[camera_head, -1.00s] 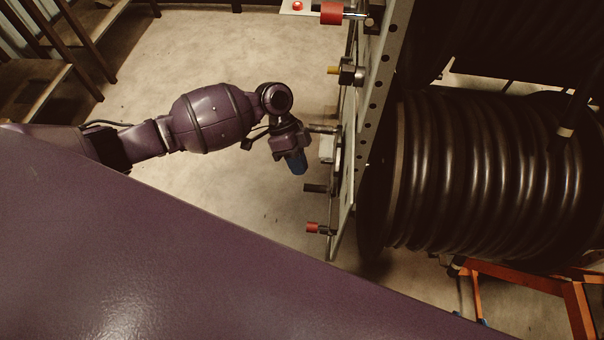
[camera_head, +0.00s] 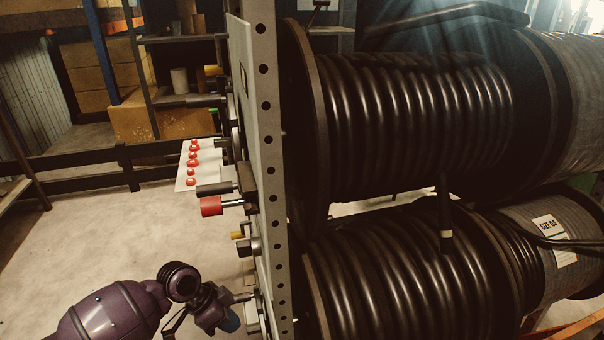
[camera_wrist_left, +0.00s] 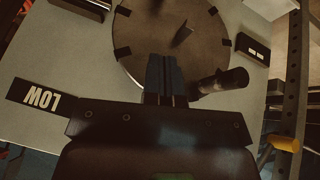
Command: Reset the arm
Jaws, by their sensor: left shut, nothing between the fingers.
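My purple left arm comes in from the bottom left of the head view. Its gripper (camera_head: 229,320) hangs at the end with blue fingertips, close to the left side of the crimper panel (camera_head: 262,150). In the left wrist view the left gripper's fingers (camera_wrist_left: 165,76) are together and empty, in front of a round dark disc (camera_wrist_left: 160,30) on a pale plate. A black handle (camera_wrist_left: 222,82) lies just right of the fingers; I cannot tell whether they touch. My right gripper is in neither view.
Several red buttons (camera_head: 193,160) and a red-ended knob (camera_head: 211,206) stick out left from the panel. Large hose reels (camera_head: 420,120) fill the right side. Floor left of the panel is clear.

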